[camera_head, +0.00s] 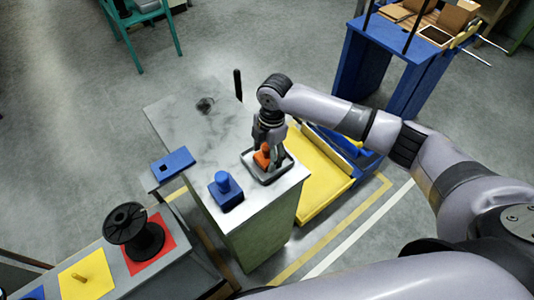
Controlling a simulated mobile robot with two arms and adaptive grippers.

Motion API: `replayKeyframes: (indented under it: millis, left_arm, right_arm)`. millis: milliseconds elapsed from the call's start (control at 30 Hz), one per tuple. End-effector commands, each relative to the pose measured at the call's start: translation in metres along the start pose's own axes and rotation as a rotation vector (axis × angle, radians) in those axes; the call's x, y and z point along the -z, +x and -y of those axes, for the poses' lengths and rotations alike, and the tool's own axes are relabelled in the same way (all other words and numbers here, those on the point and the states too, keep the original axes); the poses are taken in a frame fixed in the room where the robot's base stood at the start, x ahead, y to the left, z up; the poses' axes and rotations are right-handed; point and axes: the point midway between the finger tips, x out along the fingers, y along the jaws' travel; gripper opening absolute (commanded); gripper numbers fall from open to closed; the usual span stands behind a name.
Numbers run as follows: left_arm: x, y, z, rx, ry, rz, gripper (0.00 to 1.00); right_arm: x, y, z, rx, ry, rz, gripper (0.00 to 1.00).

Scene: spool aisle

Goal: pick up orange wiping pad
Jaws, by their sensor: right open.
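The orange wiping pad (262,158) sits in a small grey tray (285,166) on the right part of the grey-topped cabinet. My right gripper (266,150) points down directly over the pad, its fingers open and close to the pad's upper part. The gripper hides part of the pad, and I cannot tell whether the fingers touch it. My left gripper is not in view.
A blue block with a knob (225,190) stands near the tray on the cabinet top (185,120). A blue plate (172,164) is at the left edge. A black spool (135,230) stands on a lower bench. A yellow platform (308,172) lies right of the cabinet.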

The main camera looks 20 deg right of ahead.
Motion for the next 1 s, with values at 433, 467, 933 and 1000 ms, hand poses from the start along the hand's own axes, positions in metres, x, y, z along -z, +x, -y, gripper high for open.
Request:
replayKeyframes:
  millis: [433, 467, 933, 1000]
  left_arm:
    - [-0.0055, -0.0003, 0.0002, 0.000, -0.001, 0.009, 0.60]
    - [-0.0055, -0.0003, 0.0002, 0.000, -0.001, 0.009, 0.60]
    - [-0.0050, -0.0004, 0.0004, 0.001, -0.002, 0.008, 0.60]
    - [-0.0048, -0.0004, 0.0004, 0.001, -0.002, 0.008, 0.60]
  right_arm:
    - [0.0002, 0.0031, -0.0002, -0.001, 0.000, 0.000, 0.50]
    - [0.0001, 0.0031, -0.0002, -0.001, 0.000, 0.000, 0.48]
    - [0.0001, 0.0027, -0.0004, -0.001, 0.000, 0.000, 0.23]
    - [0.0001, 0.0027, -0.0004, -0.001, 0.000, 0.000, 0.23]
